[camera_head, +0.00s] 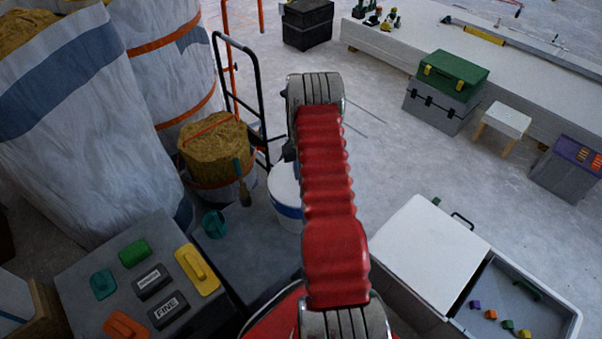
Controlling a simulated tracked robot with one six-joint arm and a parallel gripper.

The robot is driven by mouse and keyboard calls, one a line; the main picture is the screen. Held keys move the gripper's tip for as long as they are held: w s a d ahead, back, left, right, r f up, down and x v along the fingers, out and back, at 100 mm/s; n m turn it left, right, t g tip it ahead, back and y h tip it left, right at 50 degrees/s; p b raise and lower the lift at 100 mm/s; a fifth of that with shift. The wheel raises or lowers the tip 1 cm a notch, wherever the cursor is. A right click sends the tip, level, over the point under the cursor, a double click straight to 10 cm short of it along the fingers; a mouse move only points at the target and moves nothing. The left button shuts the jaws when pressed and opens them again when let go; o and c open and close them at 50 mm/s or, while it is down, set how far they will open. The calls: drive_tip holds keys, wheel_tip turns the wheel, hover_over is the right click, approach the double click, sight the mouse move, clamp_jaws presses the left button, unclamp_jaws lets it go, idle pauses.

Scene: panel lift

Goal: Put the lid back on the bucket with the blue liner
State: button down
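No loose lid can be clearly made out. My arm rises through the middle of the view, and its far joint hides what lies beyond. My gripper does not show.
A grey case top (220,325) carries several coloured tools at lower left. Large wrapped sacks (75,130) and a black hand truck (238,85) stand behind. A white-lidded box (425,255) with small coloured blocks is at lower right.

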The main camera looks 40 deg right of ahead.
drive_tip(key=c, duration=1.1)
unclamp_jaws()
drive_tip(key=shift+r, duration=0.1)
drive_tip(key=shift+r, duration=3.4)
drive_tip(key=shift+c, duration=0.5)
clamp_jaws()
drive_tip(key=shift+f, duration=3.05)
